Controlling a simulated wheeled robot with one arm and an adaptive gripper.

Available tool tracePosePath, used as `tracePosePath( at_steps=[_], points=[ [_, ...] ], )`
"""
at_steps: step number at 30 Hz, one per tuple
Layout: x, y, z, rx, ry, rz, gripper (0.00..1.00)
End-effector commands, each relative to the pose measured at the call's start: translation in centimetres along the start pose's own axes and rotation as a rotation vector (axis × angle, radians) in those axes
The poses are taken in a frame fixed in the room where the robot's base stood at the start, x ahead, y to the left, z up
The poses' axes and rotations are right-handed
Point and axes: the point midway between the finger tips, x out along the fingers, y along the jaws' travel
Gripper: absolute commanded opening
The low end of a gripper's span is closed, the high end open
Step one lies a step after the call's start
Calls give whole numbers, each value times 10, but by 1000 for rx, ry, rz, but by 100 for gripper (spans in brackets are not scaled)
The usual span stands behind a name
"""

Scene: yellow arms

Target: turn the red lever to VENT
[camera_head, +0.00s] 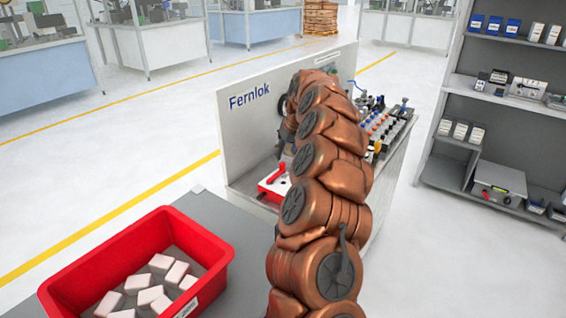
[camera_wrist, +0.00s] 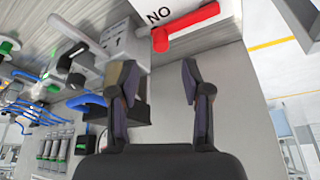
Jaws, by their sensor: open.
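The red lever (camera_head: 277,176) sits on a low white and red unit at the foot of the Fernlok panel (camera_head: 245,125), left of my arm. In the wrist view the red lever (camera_wrist: 190,27) is at the top, on a white plate with the letters NO; no VENT label is readable. My gripper (camera_wrist: 160,75) is open and empty. Its fingertips are apart from the lever, which appears above them in the picture. In the head view my copper arm hides the gripper and much of the bench.
A red bin (camera_head: 60,290) with several pale blocks is at front left. Knobs and fittings (camera_head: 385,125) stand on the bench behind my arm. In the wrist view, a grey device (camera_wrist: 115,45) and blue hoses lie left of the fingers. A shelf (camera_head: 470,85) is at right.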

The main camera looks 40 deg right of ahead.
Motion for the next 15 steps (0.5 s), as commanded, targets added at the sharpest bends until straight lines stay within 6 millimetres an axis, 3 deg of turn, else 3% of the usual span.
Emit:
tracePosePath(
  at_steps=[15],
  points=[
    [60, 0, 0, 1, -1, 1, 48]
  ],
)
